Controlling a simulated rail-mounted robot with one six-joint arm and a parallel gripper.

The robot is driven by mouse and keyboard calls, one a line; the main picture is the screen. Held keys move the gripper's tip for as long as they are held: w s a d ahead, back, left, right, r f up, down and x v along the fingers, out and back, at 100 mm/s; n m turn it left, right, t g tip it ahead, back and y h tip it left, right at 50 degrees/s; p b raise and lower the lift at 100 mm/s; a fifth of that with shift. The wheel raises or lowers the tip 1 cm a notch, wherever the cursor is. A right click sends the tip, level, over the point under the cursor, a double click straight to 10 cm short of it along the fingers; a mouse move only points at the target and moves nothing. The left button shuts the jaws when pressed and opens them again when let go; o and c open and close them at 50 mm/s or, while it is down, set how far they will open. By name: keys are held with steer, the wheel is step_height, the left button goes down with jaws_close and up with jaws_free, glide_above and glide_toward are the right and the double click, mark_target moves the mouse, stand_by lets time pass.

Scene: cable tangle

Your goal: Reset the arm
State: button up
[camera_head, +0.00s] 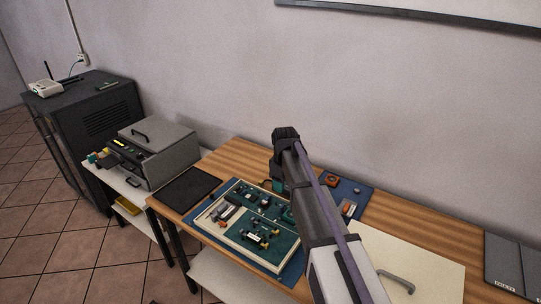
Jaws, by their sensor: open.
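My arm (325,215) reaches up from the lower right over the wooden table and bends down at its dark far joint. My gripper (269,184) shows only in small part, low beside the arm, near the back edge of the board. It is open, and no held thing shows. Its fingertips are mostly hidden by my arm. The green board (268,258) in a pale frame lies on the table with several small connectors and parts on it. My arm covers its right side. Cables on it are too small to tell apart.
A black tray (186,189) lies left of the board. A blue mat (357,187) with small parts lies behind my arm. A cream panel with a handle (397,283) is at right. A grey case (158,150) stands on a side bench, beside a dark cabinet (88,112).

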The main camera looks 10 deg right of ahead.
steer(key=s+m, duration=0.9)
steer(key=s, duration=1.6)
steer(key=shift+s+m, duration=0.25)
steer(key=shift+m, duration=0.05)
steer(key=shift+d, duration=0.1)
